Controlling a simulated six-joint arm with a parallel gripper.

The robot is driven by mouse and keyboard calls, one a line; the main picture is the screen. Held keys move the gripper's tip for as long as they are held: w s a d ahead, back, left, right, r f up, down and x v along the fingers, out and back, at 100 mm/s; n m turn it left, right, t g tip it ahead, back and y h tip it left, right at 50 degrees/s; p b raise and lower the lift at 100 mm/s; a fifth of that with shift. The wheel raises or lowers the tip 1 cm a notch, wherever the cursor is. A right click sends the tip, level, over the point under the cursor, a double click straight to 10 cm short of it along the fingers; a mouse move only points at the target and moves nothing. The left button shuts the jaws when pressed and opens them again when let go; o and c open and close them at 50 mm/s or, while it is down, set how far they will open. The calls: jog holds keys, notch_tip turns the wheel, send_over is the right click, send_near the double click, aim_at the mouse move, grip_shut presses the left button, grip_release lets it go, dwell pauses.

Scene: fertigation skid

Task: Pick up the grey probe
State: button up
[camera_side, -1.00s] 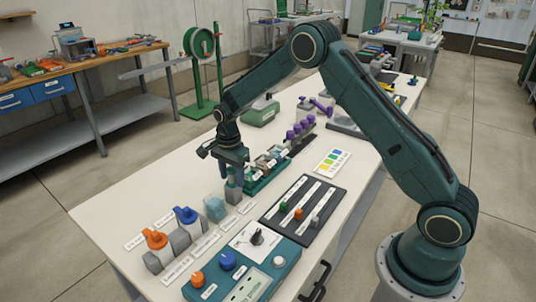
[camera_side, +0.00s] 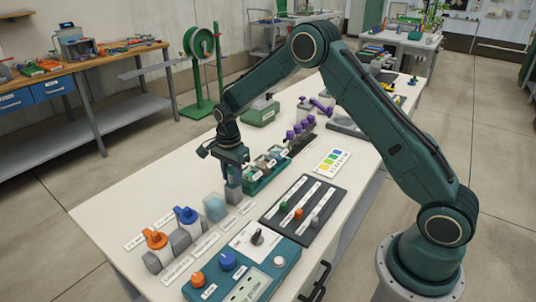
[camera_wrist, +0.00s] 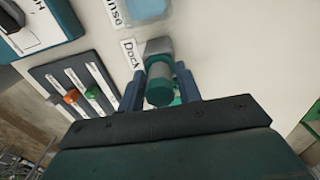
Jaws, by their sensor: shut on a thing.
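My gripper (camera_side: 233,174) points down over the table, beside the light-blue rinse cup. In the wrist view, its two fingers (camera_wrist: 160,84) are shut on the grey probe (camera_wrist: 159,70), one finger on each side of a round body with a teal-looking top. A grey dock block (camera_wrist: 157,46) shows just beyond the probe, next to a "Dock" label (camera_wrist: 130,53). In the side view the dock (camera_side: 233,194) stands upright on the table under the fingers. The probe's lower end is hidden, so I cannot tell whether it is still seated in the dock.
The translucent rinse cup (camera_side: 215,208) stands close to the dock. Orange-topped (camera_side: 156,241) and blue-topped (camera_side: 186,216) bottles stand front left. A green tray (camera_side: 264,172) of small items lies behind. A dark slider panel (camera_side: 305,208) and teal control box (camera_side: 243,268) lie to the right and front.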

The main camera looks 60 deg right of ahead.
notch_tip(320, 180, up, 20)
dwell(0.6)
dwell(0.5)
jog(key=a+f, duration=0.8)
jog(key=f, duration=0.3)
jog(key=shift+f, duration=0.25)
notch_tip(320, 180, down, 8)
jog(key=shift+r, duration=0.25)
dwell(0.7)
jog(key=shift+r, duration=0.2)
dwell(0.3)
